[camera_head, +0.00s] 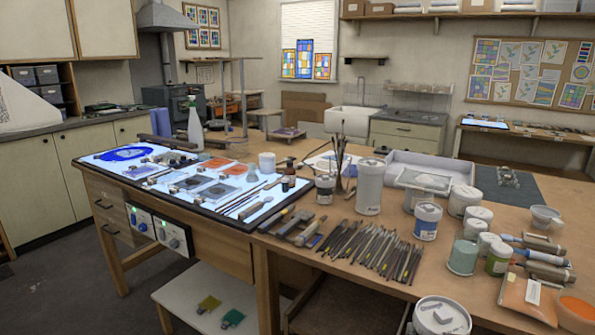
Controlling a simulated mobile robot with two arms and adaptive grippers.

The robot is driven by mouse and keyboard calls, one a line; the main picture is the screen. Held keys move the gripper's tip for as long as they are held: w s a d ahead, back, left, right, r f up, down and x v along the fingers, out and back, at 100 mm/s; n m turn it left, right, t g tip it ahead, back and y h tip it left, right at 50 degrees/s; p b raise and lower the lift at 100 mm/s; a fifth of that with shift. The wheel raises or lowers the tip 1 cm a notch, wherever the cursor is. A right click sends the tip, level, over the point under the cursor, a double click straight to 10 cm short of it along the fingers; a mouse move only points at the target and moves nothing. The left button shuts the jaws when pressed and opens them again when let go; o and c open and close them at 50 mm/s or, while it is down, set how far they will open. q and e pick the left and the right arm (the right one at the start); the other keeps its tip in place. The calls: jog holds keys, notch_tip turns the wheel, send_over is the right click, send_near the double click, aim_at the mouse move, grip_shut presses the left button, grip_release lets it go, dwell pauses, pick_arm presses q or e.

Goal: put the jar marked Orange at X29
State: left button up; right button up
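Several lidded jars stand on the right half of the wooden table, but I cannot read the word Orange on any of them. They include a white jar with a blue label (427,223), a jar with a green label (498,259), a pale green jar (462,258), a white jar (464,201) and a jar at the bottom edge (441,318). A tall white canister (369,188) stands behind them. No marking X29 is legible anywhere. Neither of my grippers is in view.
A lit light panel (118,169) with glass pieces covers the table's left part. Brushes and tools (374,250) lie along the front. A white tray (430,166) stands behind.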

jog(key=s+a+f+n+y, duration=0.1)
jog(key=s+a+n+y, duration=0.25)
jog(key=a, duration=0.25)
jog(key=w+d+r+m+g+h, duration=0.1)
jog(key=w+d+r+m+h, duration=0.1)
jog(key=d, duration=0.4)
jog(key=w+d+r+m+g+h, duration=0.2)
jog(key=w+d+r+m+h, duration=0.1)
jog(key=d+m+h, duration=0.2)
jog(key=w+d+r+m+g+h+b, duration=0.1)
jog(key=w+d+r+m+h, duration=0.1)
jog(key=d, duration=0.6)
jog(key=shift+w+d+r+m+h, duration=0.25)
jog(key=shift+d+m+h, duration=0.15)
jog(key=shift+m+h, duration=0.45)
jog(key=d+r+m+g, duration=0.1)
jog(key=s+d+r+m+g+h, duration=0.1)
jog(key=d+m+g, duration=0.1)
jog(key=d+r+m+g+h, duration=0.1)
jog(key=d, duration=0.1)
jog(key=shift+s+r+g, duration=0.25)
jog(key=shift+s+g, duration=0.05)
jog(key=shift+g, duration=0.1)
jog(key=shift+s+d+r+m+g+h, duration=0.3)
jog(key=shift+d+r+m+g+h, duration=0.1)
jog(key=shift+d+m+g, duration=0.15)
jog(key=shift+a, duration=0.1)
